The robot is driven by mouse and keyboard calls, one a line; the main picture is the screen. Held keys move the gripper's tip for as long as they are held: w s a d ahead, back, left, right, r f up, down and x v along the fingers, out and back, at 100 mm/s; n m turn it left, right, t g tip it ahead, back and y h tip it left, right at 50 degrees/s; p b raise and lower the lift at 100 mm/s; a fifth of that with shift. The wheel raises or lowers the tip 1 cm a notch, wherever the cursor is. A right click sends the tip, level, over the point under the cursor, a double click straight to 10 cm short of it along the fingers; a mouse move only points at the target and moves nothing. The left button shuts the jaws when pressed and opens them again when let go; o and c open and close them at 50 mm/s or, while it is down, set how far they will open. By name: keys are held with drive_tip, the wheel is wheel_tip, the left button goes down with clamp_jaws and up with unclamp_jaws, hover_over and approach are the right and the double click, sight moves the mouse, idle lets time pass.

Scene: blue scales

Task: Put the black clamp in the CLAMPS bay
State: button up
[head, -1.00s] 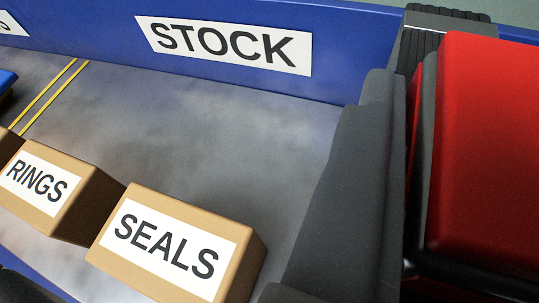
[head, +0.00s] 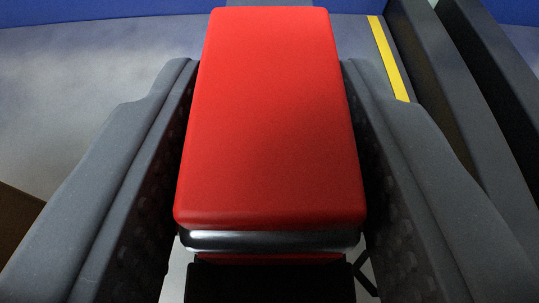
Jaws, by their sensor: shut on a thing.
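My gripper (head: 268,75) fills the middle of the head view, its two dark grey fingers on either side of a red thing (head: 270,120). The fingers are shut on it. The thing is a long red block with rounded edges, a shiny metal band at its near end and a black part below that. Whether it is the black clamp I cannot tell. No other clamp shows, and no CLAMPS label is in view.
A blue wall (head: 120,13) runs along the back. Dark grey upright dividers (head: 455,95) stand close at the right, beside a yellow floor line (head: 388,55). A brown box corner (head: 15,215) shows at the lower left. Grey floor at the left is clear.

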drive_tip(key=o, duration=1.1)
drive_tip(key=p+v, duration=0.1)
drive_tip(key=v, duration=0.8)
drive_tip(key=shift+r, duration=0.1)
drive_tip(key=b+v, duration=0.2)
drive_tip(key=shift+s+b, duration=0.2)
drive_tip(key=shift+b, duration=0.15)
drive_tip(key=shift+s+r, duration=0.15)
drive_tip(key=shift+s, duration=0.15)
drive_tip(key=shift+r, duration=0.1)
